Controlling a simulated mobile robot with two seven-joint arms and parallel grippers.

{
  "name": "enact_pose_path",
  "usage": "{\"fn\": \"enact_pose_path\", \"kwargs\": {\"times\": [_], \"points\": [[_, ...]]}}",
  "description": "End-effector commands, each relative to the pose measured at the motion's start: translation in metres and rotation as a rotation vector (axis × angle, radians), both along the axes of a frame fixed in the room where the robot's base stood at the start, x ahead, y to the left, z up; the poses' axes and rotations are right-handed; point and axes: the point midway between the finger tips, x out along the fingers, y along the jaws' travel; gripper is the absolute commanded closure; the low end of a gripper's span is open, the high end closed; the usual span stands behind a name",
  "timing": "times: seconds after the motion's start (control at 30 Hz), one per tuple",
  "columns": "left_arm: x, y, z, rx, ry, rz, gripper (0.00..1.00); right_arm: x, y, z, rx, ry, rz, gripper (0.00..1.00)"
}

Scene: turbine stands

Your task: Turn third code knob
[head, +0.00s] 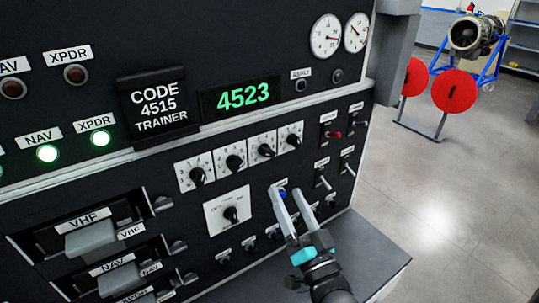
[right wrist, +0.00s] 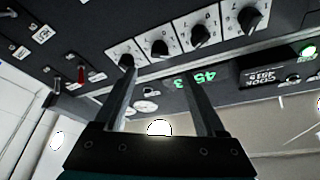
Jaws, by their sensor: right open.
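A row of code knobs sits on white dial plates on the black panel. The third code knob (head: 266,151) is black, and in the right wrist view, which is upside down, it (right wrist: 160,47) appears beyond the gap between my fingers. My right gripper (head: 290,192) is open and empty, below the code row and apart from the knobs. Its fingers also show in the right wrist view (right wrist: 161,74). The green display (head: 243,97) reads 4523. The placard (head: 156,106) reads CODE 4515 TRAINER. My left gripper is not in view.
A larger selector knob (head: 230,214) sits below the code row, left of my right gripper. Toggle switches, one a red switch (head: 334,135), stand to the right. VHF and NAV handles (head: 90,240) stick out at lower left. Open floor lies right of the panel.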

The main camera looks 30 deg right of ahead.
Motion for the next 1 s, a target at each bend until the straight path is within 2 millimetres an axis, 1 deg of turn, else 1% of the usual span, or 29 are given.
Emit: {"fn": "enact_pose_path", "kwargs": {"times": [0.03, 0.17, 0.37, 0.5, 0.7, 1.0], "points": [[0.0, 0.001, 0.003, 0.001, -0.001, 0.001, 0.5, 0.009, -0.001, 0.006, -0.001, -0.004, 0.0, 0.28], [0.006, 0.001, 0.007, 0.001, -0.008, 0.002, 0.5, 0.03, -0.002, 0.013, 0.0, -0.004, 0.0, 0.28], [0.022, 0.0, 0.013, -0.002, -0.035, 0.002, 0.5, 0.061, -0.004, 0.024, 0.0, -0.002, 0.0, 0.28], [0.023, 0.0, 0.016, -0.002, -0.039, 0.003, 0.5, 0.08, -0.005, 0.03, 0.0, -0.001, 0.0, 0.28], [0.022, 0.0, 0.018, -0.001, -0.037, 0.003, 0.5, 0.096, -0.006, 0.034, 0.0, 0.001, 0.0, 0.28], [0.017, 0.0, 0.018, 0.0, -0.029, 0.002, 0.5, 0.1, -0.007, 0.035, 0.0, 0.001, 0.0, 0.28]]}}
